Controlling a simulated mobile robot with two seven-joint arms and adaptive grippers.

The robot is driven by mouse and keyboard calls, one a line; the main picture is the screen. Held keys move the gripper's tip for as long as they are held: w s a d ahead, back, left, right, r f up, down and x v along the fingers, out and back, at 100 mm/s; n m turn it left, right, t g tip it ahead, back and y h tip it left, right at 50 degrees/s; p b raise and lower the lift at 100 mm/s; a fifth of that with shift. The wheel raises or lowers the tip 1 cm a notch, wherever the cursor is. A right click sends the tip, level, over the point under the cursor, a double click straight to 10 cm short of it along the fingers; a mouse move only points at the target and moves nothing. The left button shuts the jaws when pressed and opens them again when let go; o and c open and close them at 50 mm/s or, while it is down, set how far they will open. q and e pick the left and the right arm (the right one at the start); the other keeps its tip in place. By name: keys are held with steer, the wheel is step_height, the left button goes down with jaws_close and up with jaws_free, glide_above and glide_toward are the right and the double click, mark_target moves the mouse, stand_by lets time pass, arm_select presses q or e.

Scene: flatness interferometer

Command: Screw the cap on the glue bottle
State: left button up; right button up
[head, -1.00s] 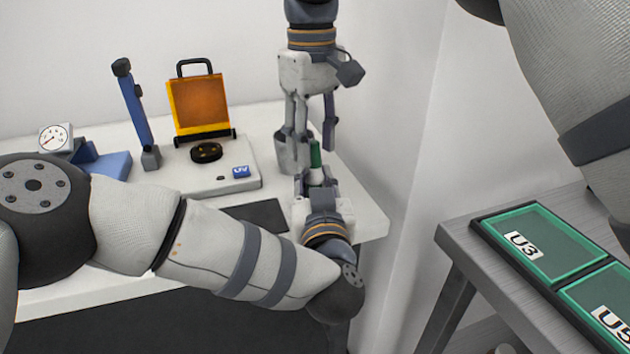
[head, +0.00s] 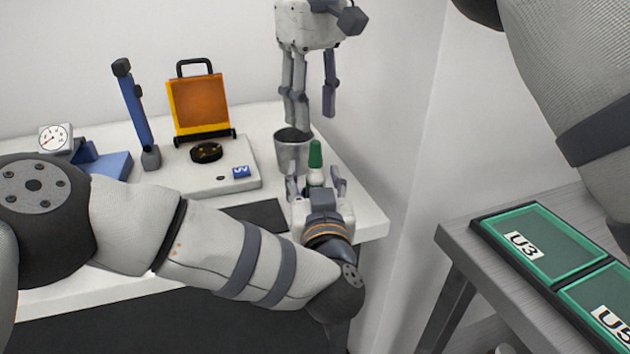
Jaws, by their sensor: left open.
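The white glue bottle (head: 315,177) stands upright near the bench's right end, its lower part hidden by my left gripper. The green tapered cap (head: 315,154) sits upright on its top; how tight it is cannot be told. My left gripper (head: 315,182) comes from the front, its fingers spread on either side of the bottle and apart from it. My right gripper (head: 314,119) points down above the cap, fingers spread, empty and clear of the cap.
A grey metal cup (head: 290,152) stands just behind and left of the bottle. A white UV unit (head: 215,183) with an orange panel (head: 199,104), a blue stand (head: 133,104) and a dial gauge (head: 55,138) are further left. Green trays (head: 540,243) lie on the right table.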

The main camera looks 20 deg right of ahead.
arm_select(q)
steer(key=shift+s, duration=0.1)
steer(key=s+a, duration=0.2)
steer(key=s, duration=0.9)
steer(key=shift+s+a, duration=0.2)
steer(key=shift+s, duration=0.1)
